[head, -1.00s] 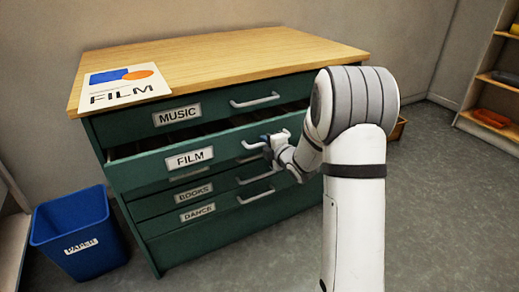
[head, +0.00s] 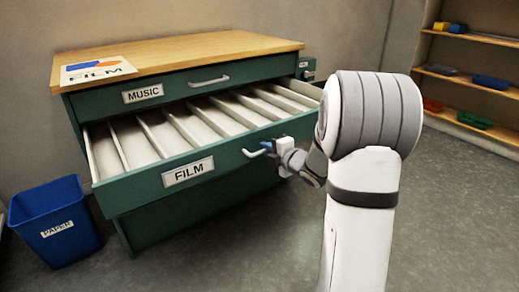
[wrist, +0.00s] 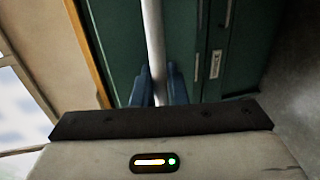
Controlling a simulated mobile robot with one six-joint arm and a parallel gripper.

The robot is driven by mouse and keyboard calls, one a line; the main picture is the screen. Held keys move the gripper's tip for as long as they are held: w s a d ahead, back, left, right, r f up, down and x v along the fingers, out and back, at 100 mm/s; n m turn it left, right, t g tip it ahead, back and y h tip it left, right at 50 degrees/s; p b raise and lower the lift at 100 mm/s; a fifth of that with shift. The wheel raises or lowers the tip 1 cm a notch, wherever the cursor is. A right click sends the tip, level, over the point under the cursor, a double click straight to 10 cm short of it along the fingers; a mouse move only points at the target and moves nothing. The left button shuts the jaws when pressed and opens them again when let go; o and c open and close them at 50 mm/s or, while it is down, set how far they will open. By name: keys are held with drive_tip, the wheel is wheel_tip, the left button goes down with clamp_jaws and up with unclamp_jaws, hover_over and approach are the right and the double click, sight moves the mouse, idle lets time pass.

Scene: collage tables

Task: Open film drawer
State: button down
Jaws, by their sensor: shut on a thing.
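The film drawer (head: 187,173) is a green drawer with a white FILM label, and it is pulled far out of the cabinet in the head view. Its inside shows several pale compartments split by thin dividers, with nothing visible in them. Its light metal handle (head: 258,152) is on the drawer front. My gripper (head: 270,147) is at the right part of this handle. In the wrist view the blue fingers of my gripper (wrist: 160,86) are shut on the handle bar (wrist: 153,40), one on each side.
A blue PAPER bin (head: 54,222) stands left of the cabinet. Shelves (head: 474,88) with coloured items stand at the right. The grey floor in front looks clear.

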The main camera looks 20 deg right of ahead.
drive_tip(key=v, duration=0.3)
drive_tip(key=shift+s+d+f, duration=0.1)
drive_tip(key=shift+f, duration=0.2)
drive_tip(key=c, duration=1.5)
unclamp_jaws()
drive_tip(key=p+v, duration=0.2)
drive_tip(key=v, duration=0.5)
drive_tip(key=shift+s, duration=0.3)
drive_tip(key=shift+d, duration=0.1)
